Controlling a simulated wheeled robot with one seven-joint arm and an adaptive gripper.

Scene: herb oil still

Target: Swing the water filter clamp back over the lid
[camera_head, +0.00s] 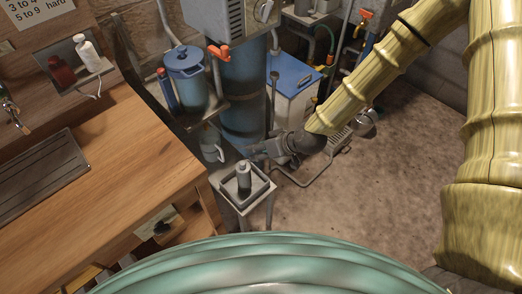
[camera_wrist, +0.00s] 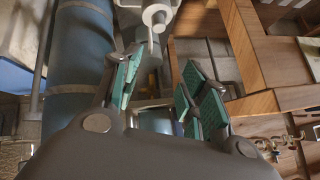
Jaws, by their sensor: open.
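A blue lidded canister (camera_head: 190,82) stands on a bracket left of the tall blue column, with its lid (camera_head: 184,58) on top. A dark blue upright bar with a red tip (camera_head: 167,90) is at its left side; I cannot tell for sure whether it is the clamp. My gripper (camera_head: 256,149) is low in front of the column's foot, right of and below the canister, pointing left. In the wrist view my gripper (camera_wrist: 160,85) is open, with green pads apart and nothing held. The clamp is not clearly seen there.
The blue column (camera_head: 242,95) has a red lever (camera_head: 218,52). A small stand with a grey bottle (camera_head: 243,176) is just below my gripper. A wooden bench (camera_head: 110,175) fills the left. A blue-topped white box (camera_head: 292,90) stands behind. Floor is free at right.

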